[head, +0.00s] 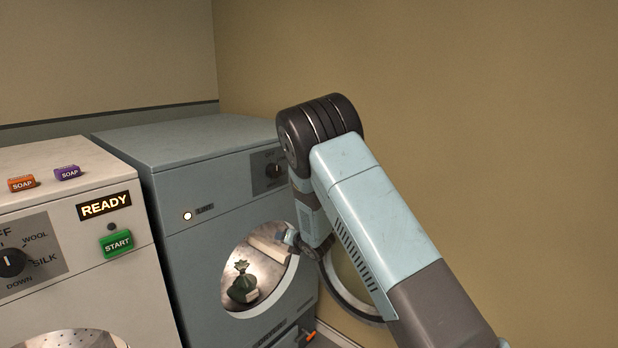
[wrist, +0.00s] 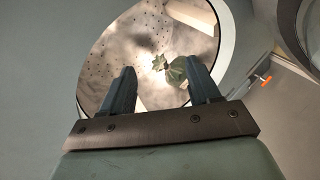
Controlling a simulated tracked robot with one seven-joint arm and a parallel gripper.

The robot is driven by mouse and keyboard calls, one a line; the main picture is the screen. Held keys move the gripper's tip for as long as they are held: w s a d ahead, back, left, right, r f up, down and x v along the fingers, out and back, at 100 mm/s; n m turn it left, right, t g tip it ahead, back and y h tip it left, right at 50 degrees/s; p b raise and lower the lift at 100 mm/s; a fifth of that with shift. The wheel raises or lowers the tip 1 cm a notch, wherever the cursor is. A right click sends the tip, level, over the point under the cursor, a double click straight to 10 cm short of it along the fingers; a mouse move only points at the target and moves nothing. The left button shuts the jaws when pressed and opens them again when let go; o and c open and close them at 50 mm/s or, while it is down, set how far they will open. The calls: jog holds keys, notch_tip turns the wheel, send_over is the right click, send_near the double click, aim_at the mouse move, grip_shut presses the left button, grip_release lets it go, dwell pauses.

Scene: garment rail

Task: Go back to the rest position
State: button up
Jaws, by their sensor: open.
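My gripper (head: 287,238) is at the round opening of the blue-grey machine (head: 215,190) in the head view, partly hidden by my own arm. In the wrist view my gripper (wrist: 161,75) has its two dark fingers spread apart, with nothing held. A dark green tied bag (head: 243,288) with a pale tag sits inside the drum, to the lower left of my gripper. In the wrist view the bag (wrist: 177,72) shows beyond the fingers, partly hidden by the right finger.
The machine's round door (head: 345,292) stands open on the right, close to my arm. A white machine (head: 120,265) with a READY display and two SOAP boxes (head: 22,183) (head: 67,172) on top stands at left. A tan wall (head: 500,130) fills the right side.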

jog(key=s+d+r+m+h, duration=0.2)
jog(key=s+d+r+m, duration=0.2)
jog(key=d+r+m, duration=0.45)
jog(key=s+d+r+m+h, duration=0.35)
jog(key=d+r+m, duration=0.25)
jog(key=d+r, duration=0.5)
jog(key=s+d+r+m+g, duration=0.1)
jog(key=s+d+r+m, duration=0.25)
jog(key=s, duration=0.45)
jog(key=s+d+r+m+g+h, duration=0.1)
jog(key=s+d+r+m, duration=0.2)
jog(key=s+r+m, duration=0.35)
jog(key=s+d+r+m+g, duration=0.1)
jog(key=s+d+r+m, duration=0.25)
jog(key=s, duration=0.55)
jog(key=s+d+f+m+g, duration=0.1)
jog(key=s+m, duration=0.6)
jog(key=s, duration=1.1)
jog(key=shift+s+d+g, duration=0.3)
jog(key=shift+g, duration=0.3)
